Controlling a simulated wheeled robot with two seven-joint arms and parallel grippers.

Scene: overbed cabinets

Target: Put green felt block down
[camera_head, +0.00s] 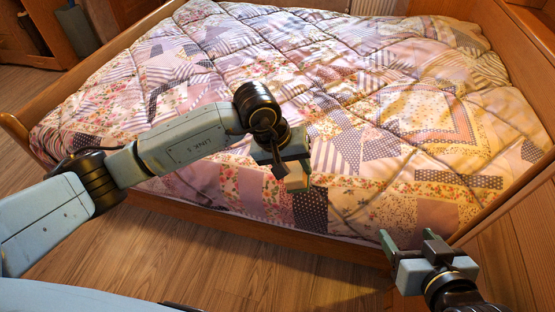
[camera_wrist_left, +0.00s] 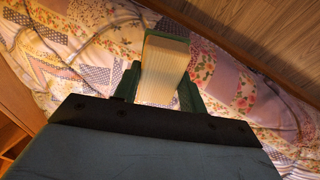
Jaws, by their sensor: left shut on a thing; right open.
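My left gripper (camera_head: 291,174) is shut on the green felt block (camera_head: 297,182), which shows a pale tan face in the head view. In the left wrist view the block (camera_wrist_left: 163,72) has a pale, finely ribbed face and a green edge at its far end, and sits between the fingers of the left gripper (camera_wrist_left: 160,92). The block is over the near edge of the bed with the patchwork quilt (camera_head: 340,90); I cannot tell if it touches the quilt. My right gripper (camera_head: 410,238) is open and empty near the bed's near right corner.
The wooden bed rail (camera_head: 260,230) runs along the near side, with wood floor (camera_head: 230,270) in front. The quilt's top is clear of other objects.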

